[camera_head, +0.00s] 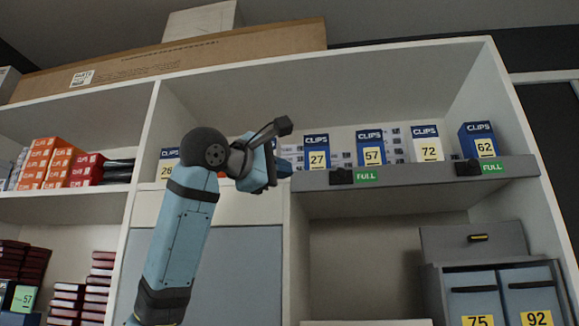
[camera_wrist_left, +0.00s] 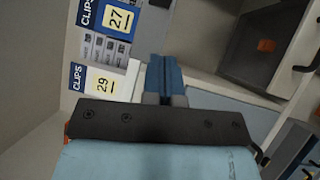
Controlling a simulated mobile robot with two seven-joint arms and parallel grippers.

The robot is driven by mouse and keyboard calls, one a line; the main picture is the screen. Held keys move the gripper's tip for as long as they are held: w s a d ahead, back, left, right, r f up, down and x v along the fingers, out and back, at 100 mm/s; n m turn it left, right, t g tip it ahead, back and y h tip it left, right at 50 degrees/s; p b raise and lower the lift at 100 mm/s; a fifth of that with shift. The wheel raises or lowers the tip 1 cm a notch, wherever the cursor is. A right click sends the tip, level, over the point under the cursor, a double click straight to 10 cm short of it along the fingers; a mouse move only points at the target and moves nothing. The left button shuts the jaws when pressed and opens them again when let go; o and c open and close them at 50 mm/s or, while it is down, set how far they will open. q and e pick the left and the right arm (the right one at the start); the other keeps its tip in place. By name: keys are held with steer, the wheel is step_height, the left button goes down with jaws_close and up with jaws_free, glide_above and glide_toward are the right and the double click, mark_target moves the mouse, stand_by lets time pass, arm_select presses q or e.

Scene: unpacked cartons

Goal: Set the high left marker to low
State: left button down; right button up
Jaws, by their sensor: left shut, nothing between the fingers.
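The high shelf's grey front edge (camera_head: 420,185) carries two markers. The left marker is a small black block (camera_head: 341,176) beside a green label reading FULL (camera_head: 367,176), below the boxes numbered 27 and 57. The right marker is a black block (camera_head: 467,167) beside another green FULL label (camera_head: 492,168). My left gripper (camera_head: 286,168) is just left of the left marker and apart from it in the picture. Its blue fingers are together and empty, also in the left wrist view (camera_wrist_left: 163,76). I cannot make out the left marker in the wrist view. My right gripper is not in view.
Blue and white CLIPS boxes (camera_head: 316,153) stand on the high shelf behind the edge. An upright divider (camera_head: 297,245) is below my gripper. Orange boxes (camera_head: 45,160) are at far left. The space below the grey edge is open.

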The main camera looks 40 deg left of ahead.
mark_target(341, 175)
arm_select(q)
steer(key=w+d+p, duration=0.1)
steer(key=w, duration=0.2)
steer(key=w+r+p, duration=0.1)
steer(key=w, duration=0.2)
steer(key=w+d+p, duration=0.1)
steer(key=w+p, duration=0.1)
steer(key=w, duration=0.1)
steer(key=shift+w+d+r, duration=0.3)
steer(key=shift+d, duration=0.05)
steer(key=shift+w+d, duration=0.15)
steer(key=shift+d, duration=0.25)
steer(key=shift+a, duration=0.1)
steer(key=shift+w, duration=0.1)
